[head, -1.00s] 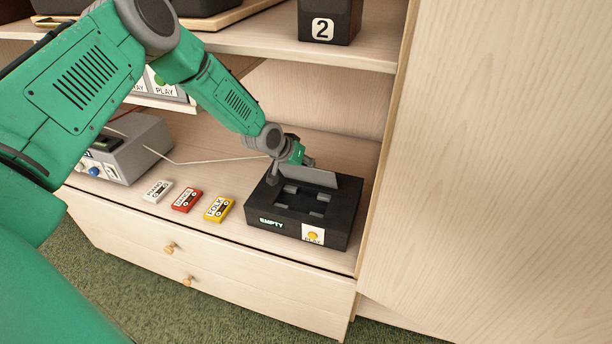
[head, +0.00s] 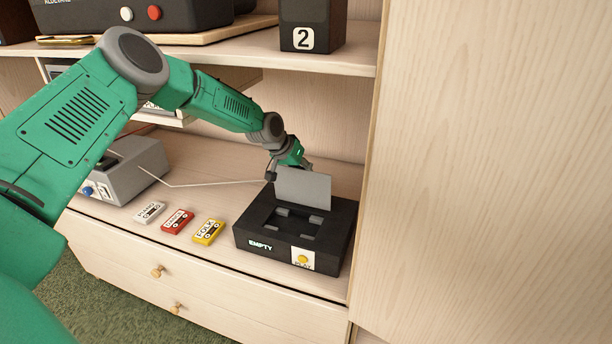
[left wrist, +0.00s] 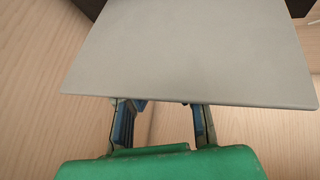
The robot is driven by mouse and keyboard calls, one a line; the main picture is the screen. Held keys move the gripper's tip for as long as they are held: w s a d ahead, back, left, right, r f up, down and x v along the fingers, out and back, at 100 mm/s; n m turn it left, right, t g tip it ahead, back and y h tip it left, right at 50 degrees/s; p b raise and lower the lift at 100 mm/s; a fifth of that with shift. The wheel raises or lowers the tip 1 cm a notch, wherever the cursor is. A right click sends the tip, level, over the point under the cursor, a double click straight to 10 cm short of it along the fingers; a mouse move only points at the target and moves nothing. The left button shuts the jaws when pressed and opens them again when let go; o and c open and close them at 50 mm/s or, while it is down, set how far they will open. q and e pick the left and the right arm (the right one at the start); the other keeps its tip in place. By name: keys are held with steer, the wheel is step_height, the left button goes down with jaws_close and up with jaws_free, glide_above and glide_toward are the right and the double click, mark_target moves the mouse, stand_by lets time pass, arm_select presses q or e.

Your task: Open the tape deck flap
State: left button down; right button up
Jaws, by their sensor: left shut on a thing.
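The black tape deck (head: 340,232) sits on the cabinet top and its front reads EMPTY, with a yellow PLAY button (head: 302,259). Its grey flap (head: 303,188) stands roughly upright at the back of the deck, and the open bay (head: 290,222) shows no cassette. My left gripper (head: 302,163) is at the flap's upper edge, shut on it, coming from behind and above. In the left wrist view the flap (left wrist: 190,50) fills the upper middle and hides the fingertips (left wrist: 165,106). My right gripper is not in view.
White (head: 149,212), red (head: 177,221) and yellow (head: 208,231) cassettes lie left of the deck. A grey device (head: 140,170) with a thin rod or cable stands farther left. A shelf (head: 330,61) with a box marked 2 (head: 312,22) hangs above. A tall wooden panel (head: 480,170) is close on the right.

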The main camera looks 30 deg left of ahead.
arm_select(q)
steer(key=shift+w+a+r, duration=0.3)
steer(key=shift+r, duration=0.1)
steer(key=c, duration=1.4)
jaws_free()
steer(key=shift+s+f, duration=0.15)
steer(key=shift+f, duration=0.05)
steer(key=shift+f, duration=0.1)
glide_toward(297, 194)
steer(key=s, duration=0.1)
steer(key=s+a+r, duration=0.1)
steer(key=s, duration=0.1)
steer(key=s+a+r, duration=0.1)
steer(key=s, duration=0.1)
steer(key=shift+a, duration=0.1)
steer(key=shift+f, duration=0.1)
